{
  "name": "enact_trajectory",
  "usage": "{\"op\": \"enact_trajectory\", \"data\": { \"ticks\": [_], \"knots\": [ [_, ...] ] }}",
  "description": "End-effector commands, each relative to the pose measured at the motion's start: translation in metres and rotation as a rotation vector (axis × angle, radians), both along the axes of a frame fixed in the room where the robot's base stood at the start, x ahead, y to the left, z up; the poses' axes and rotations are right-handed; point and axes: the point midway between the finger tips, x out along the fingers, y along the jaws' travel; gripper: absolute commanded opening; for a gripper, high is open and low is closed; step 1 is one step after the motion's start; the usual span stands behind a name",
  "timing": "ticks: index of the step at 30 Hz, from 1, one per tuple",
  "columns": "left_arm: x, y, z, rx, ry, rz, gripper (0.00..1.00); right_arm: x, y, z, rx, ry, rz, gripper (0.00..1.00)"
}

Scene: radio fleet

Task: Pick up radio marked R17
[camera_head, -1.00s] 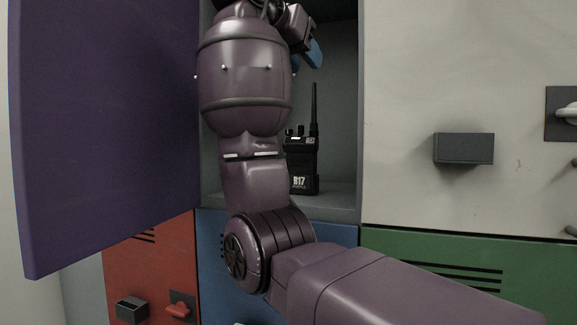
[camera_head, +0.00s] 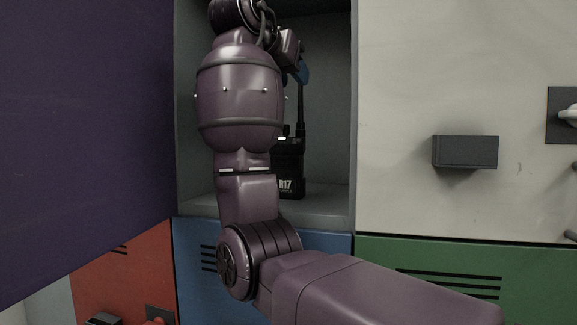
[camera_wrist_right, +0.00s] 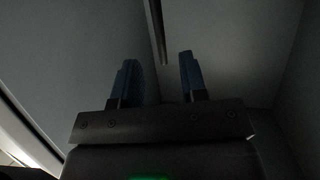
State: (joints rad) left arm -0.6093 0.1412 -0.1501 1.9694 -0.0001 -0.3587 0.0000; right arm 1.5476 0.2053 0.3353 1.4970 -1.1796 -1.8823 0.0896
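The black radio marked R17 (camera_head: 291,168) stands upright on the floor of an open locker compartment, its label facing out and its left part hidden behind my right arm. Its antenna rises toward my right gripper (camera_head: 302,72), whose blue finger shows in front of or beside the antenna's upper part. In the right wrist view my right gripper (camera_wrist_right: 160,80) has its two blue fingers apart with nothing between them. A thin dark rod (camera_wrist_right: 156,30), apparently the antenna, ends just beyond the fingertips. My left gripper is not in view.
The purple door (camera_head: 85,130) stands open at the left. The compartment's walls (camera_head: 335,100) closely flank my right arm. A closed pale locker door with a dark box handle (camera_head: 466,152) is at the right. Blue, red and green (camera_head: 440,262) lockers lie below.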

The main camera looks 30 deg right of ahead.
Motion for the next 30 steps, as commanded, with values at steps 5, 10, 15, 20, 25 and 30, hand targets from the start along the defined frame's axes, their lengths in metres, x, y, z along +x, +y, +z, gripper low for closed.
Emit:
{"op": "enact_trajectory", "data": {
  "ticks": [5, 10, 15, 20, 25, 30],
  "knots": [
    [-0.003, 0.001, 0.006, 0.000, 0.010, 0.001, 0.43, 0.010, -0.018, -0.007, 0.001, 0.003, -0.004, 0.40],
    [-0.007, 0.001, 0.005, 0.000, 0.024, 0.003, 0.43, 0.019, -0.036, -0.015, 0.001, 0.003, -0.002, 0.40],
    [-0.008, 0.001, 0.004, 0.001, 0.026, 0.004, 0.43, 0.020, -0.039, -0.018, 0.000, 0.000, 0.000, 0.40],
    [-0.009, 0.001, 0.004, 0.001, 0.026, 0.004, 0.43, 0.020, -0.039, -0.018, 0.000, 0.000, -0.001, 0.30],
    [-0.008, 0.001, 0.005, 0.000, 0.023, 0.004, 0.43, 0.020, -0.039, -0.017, 0.000, 0.000, -0.001, 0.04],
    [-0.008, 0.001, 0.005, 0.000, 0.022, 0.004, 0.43, 0.020, -0.039, -0.017, 0.000, 0.000, -0.001, 0.00]
  ]
}}
